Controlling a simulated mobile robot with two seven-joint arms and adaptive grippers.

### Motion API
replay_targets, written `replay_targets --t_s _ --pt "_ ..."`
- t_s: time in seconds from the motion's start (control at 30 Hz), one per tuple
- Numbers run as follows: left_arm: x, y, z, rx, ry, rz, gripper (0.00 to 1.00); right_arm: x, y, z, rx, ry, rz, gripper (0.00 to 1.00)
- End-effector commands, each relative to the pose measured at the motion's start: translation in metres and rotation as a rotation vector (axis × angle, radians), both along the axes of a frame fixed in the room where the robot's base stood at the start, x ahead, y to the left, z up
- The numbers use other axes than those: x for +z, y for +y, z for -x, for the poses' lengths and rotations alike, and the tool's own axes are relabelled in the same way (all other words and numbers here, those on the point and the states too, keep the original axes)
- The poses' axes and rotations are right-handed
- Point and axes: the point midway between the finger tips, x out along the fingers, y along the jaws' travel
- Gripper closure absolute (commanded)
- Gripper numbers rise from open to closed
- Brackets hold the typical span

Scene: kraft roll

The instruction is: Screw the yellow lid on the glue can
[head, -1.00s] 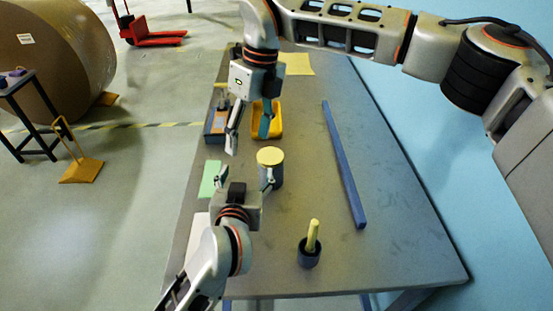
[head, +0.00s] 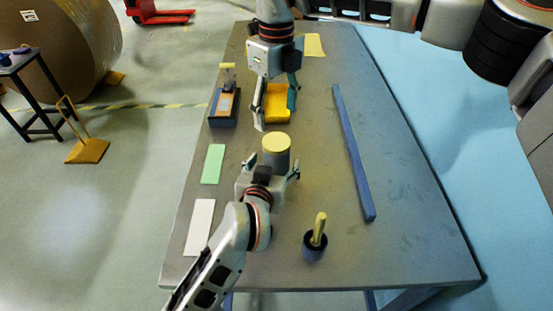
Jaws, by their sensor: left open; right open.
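The glue can (head: 284,162) stands upright on the table, a grey cylinder. The yellow lid (head: 276,143) lies flat on its top; I cannot tell how tightly it sits. My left gripper (head: 272,164) is open at the near side of the can, one finger to each side of it. Its palm hides the can's lower part, and I cannot tell whether the fingers touch it. My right gripper (head: 276,110) is open and empty, pointing down beyond the can, with its fingers apart in front of a yellow tray (head: 279,117).
A blue bar (head: 352,155) lies along the right of the table. A dark cup with a yellow-handled tool (head: 315,243) stands near the front. A blue box (head: 223,117), a green sheet (head: 213,164) and a white sheet (head: 200,228) lie along the left edge.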

Motion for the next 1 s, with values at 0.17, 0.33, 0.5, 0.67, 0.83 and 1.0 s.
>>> replay_targets --t_s 0.17,0.33,0.5,0.67,0.83,1.0 --pt "-0.009 -0.005 -0.021 0.000 0.001 0.001 0.32 0.000 0.000 0.000 0.000 0.000 0.000 0.38" --pt "-0.013 -0.006 -0.031 0.000 0.000 0.000 0.32 0.000 0.000 0.000 0.000 0.000 0.000 0.38" --pt "-0.014 -0.007 -0.033 -0.001 0.000 0.000 0.32 0.000 0.000 0.000 0.000 0.000 0.000 0.38" --pt "-0.014 -0.007 -0.033 -0.001 0.000 0.000 0.34 0.000 0.000 0.000 0.000 0.000 0.000 0.38" --pt "-0.014 -0.007 -0.032 -0.001 0.000 0.000 0.78 0.000 0.000 0.000 0.000 0.000 0.000 0.38" --pt "-0.014 -0.007 -0.032 -0.001 0.000 0.000 1.00 0.000 0.000 0.000 0.008 0.001 -0.001 0.38"
